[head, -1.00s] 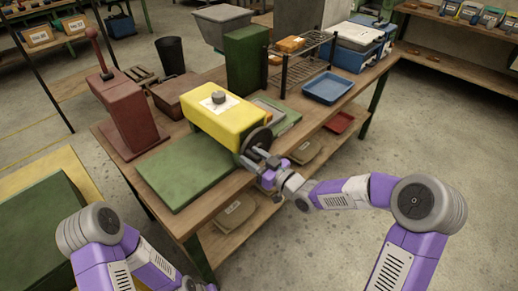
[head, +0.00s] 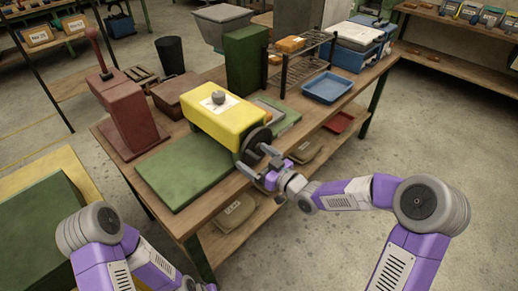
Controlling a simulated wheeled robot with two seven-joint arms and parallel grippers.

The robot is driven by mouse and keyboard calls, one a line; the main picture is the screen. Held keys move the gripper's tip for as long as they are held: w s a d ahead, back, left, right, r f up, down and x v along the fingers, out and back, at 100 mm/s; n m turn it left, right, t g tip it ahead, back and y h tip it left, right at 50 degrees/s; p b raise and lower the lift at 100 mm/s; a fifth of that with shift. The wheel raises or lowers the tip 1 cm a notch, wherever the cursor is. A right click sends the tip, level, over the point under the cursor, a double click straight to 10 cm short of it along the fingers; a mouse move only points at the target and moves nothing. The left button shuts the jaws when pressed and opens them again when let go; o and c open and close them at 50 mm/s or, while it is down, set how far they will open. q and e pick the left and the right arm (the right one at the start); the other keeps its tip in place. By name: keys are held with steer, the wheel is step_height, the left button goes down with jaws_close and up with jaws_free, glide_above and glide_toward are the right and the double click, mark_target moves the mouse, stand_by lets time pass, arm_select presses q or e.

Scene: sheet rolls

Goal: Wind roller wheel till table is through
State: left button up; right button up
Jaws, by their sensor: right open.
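The yellow roller machine (head: 222,112) stands on the wooden workbench, with a grey knob on its top. Its dark wheel (head: 256,143) is on the side facing my right arm, and a light handle sticks out from it. A green flat table (head: 180,172) lies on the near left side of the machine, and a shorter green part (head: 285,118) shows on the far side. My right gripper (head: 262,165) is open at the wheel's handle; I cannot tell whether it touches it. My left arm is at the bottom left and its gripper is out of frame.
A red press (head: 128,110) stands left of the machine, with a brown box (head: 183,95) behind. A dark wire rack (head: 303,62) and a blue tray (head: 328,87) are at the bench's far right. Floor on the right is clear.

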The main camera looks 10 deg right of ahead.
steer(key=p+v, duration=0.1)
steer(key=v, duration=0.7)
steer(key=shift+s+d, duration=0.15)
steer(key=shift+s, duration=0.05)
stand_by(0.3)
